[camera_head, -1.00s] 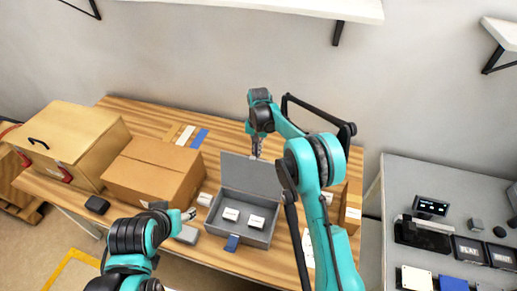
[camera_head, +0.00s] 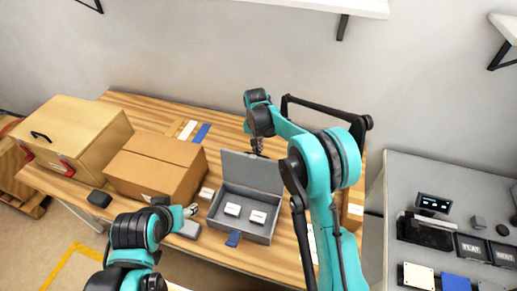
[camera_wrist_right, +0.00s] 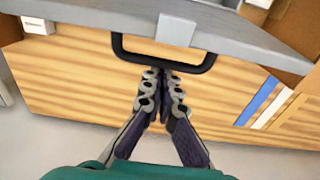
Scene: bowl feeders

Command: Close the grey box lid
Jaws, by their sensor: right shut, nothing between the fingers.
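The grey box (camera_head: 236,228) stands open on the wooden table, with two small white blocks inside. Its grey lid (camera_head: 250,172) is raised at the far side of the box. In the right wrist view the lid (camera_wrist_right: 110,22) crosses the top, with a black loop handle (camera_wrist_right: 205,62) and a light grey clasp. My right gripper (camera_head: 257,152) is behind the lid's upper edge. In the right wrist view my right gripper (camera_wrist_right: 160,72) is shut and empty, its tips close to the handle; contact is unclear. My left gripper (camera_head: 191,211) is left of the box; its fingers are too small to read.
A cardboard box (camera_head: 160,165) and a larger box with a black handle (camera_head: 75,137) stand left. A dark frame (camera_head: 330,106) stands behind my right arm. A grey side table (camera_head: 400,180) with devices is at right. Table behind the lid is mostly clear.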

